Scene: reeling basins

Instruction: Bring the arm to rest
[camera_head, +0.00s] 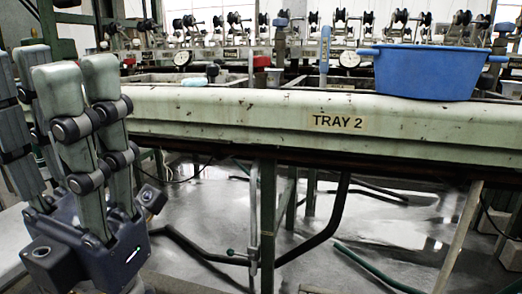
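My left gripper (48,68) stands at the left side of the head view with its grey-green fingers pointing up. Its two finger pairs stand apart, so it looks open, and nothing shows between them. Its dark body is below, near the lower left corner, and the near fingers partly cover the far ones. It is in front of the left end of the pale green bench; I cannot tell whether it touches it. My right gripper is not in view.
The long pale green bench (220,112) carries a "TRAY 2" label (339,122). A blue basin (425,72) sits on it at the right. Gauges and several reels line the back. Below are green legs (267,215), pipes and a wet floor (210,205).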

